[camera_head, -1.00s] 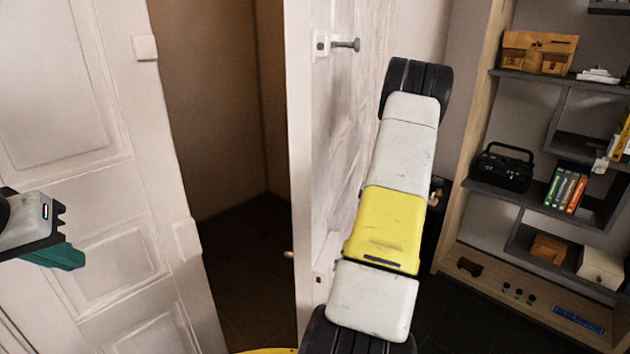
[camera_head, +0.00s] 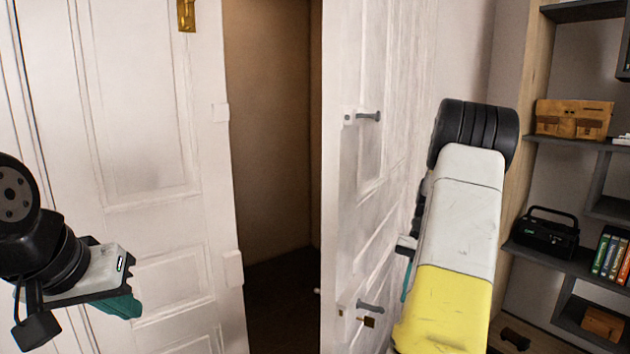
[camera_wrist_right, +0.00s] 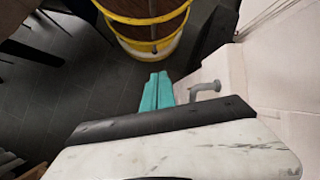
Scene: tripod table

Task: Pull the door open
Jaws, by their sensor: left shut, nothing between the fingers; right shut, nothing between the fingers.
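The white right door leaf (camera_head: 385,210) stands ajar, with a dark opening to its left. It has a grey upper handle (camera_head: 368,116) and a grey lower handle (camera_head: 370,307) with a brass piece just below. The white left door leaf (camera_head: 150,170) is at the left. My left gripper (camera_head: 122,306), with teal fingers, is shut and empty in front of the left leaf. My right gripper is mostly hidden by my right arm in the head view. In the right wrist view its teal fingers (camera_wrist_right: 158,90) are shut and empty, beside a grey handle (camera_wrist_right: 205,89) near the white door surface.
A shelf unit (camera_head: 520,150) stands at the right, holding a brown bag (camera_head: 573,119), a black radio (camera_head: 545,232) and several books (camera_head: 610,255). The dark opening (camera_head: 280,290) between the leaves looks clear. Dark tiled floor (camera_wrist_right: 105,85) shows in the right wrist view.

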